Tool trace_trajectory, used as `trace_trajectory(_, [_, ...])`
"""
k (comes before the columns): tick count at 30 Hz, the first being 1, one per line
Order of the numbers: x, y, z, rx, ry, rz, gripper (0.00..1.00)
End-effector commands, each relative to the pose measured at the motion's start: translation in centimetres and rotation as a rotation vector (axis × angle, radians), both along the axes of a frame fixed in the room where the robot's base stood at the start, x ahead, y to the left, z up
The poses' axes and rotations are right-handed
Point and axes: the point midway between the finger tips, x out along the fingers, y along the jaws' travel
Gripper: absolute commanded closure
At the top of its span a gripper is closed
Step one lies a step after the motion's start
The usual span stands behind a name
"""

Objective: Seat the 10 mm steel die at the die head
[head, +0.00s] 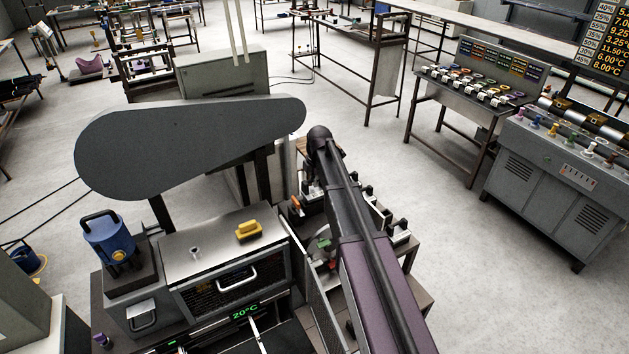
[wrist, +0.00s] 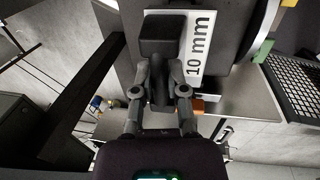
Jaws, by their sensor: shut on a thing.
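In the wrist view my gripper (wrist: 160,72) is shut on a dark piece with a blocky end (wrist: 165,33), which I take to be the steel die or its holder. A white label (wrist: 196,45) reading "10 mm" shows right beside and partly behind this block. I cannot tell whether the label is fixed to the held piece or to the grey machine part (wrist: 238,30) behind it. In the head view my arm covers the gripper and the held piece. The die head is not clearly visible, and I cannot tell whether the die touches it.
In the head view a grey belt guard (head: 185,140) and a box-like unit with a yellow object (head: 249,230) and a 20°C display (head: 245,311) stand left of my arm. A mesh panel (wrist: 296,83) shows right in the wrist view. Open floor (head: 450,240) lies to the right.

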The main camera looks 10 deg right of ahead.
Motion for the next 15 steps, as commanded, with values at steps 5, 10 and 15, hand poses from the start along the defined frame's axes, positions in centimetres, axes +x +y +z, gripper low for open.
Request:
trace_trajectory(5, [0.00,0.00,-0.38,0.000,0.000,0.000,1.00])
trace_trajectory(10, [0.00,0.00,-0.68,0.000,0.000,0.000,1.00])
trace_trajectory(15, [0.00,0.00,-0.96,0.000,0.000,0.000,1.00])
